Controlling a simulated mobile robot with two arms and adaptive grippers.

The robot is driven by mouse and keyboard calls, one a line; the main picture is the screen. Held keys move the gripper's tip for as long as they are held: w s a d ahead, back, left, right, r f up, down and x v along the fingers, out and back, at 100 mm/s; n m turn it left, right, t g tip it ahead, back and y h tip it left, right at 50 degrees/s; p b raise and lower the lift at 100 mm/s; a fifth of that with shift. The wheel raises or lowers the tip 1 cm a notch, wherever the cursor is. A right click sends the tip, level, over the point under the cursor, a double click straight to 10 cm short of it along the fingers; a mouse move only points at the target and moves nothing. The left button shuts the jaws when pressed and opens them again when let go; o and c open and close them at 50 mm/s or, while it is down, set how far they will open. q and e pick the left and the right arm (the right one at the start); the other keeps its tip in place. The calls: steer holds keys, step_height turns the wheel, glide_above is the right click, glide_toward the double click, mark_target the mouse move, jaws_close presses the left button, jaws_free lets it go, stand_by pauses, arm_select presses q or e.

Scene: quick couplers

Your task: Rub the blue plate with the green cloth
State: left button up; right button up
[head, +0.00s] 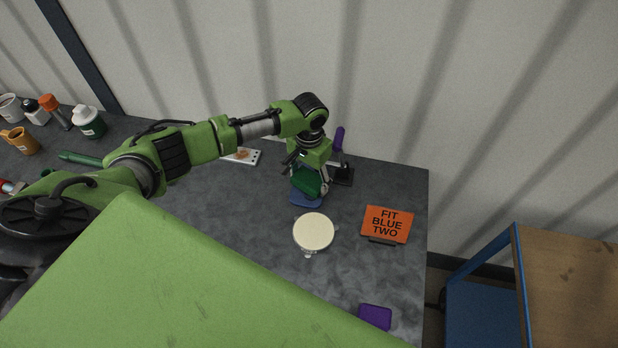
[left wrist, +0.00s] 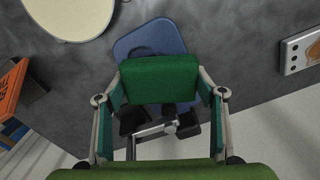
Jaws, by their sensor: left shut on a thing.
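The green cloth (head: 308,181) is a thick folded pad held between the fingers of my left gripper (head: 309,186). In the left wrist view the cloth (left wrist: 160,80) fills the space between the two fingers. The blue plate (head: 304,201) lies on the grey table under the gripper. It is a flat square with rounded corners, and in the left wrist view its near part is hidden behind the cloth, while its far part (left wrist: 150,38) shows. I cannot tell whether the cloth touches the plate. My right gripper is not in view.
A round cream disc (head: 314,232) sits just in front of the plate. An orange sign (head: 386,223) reads "FIT BLUE TWO". A black stand (head: 343,176), a purple handle (head: 339,139) and a white panel (head: 250,156) are nearby. A purple block (head: 375,316) lies near the right edge.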

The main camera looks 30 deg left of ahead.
mark_target(305, 198)
arm_select(q)
steer(key=shift+f+p, duration=0.1)
steer(key=shift+p, duration=0.25)
stand_by(0.5)
steer(key=shift+s, duration=0.1)
stand_by(0.5)
steer(key=shift+s+d+r, duration=0.1)
steer(key=shift+s+d, duration=0.05)
steer(key=shift+s, duration=0.4)
steer(key=shift+s+d+r, duration=0.1)
steer(key=shift+s+d, duration=0.05)
steer(key=shift+s, duration=0.35)
steer(key=shift+s, duration=0.1)
steer(key=shift+s+d+f, duration=0.15)
steer(key=shift+s+f, duration=0.05)
steer(key=shift+s, duration=0.3)
steer(key=shift+s+d+f, duration=0.15)
steer(key=shift+s, duration=0.35)
steer(key=shift+w+a, duration=0.1)
steer(key=shift+w, duration=0.1)
steer(key=r+p, duration=0.6)
steer(key=p, duration=0.1)
steer(key=shift+w+r+p, duration=0.2)
steer(key=shift+p, duration=0.15)
steer(key=shift+f, duration=0.1)
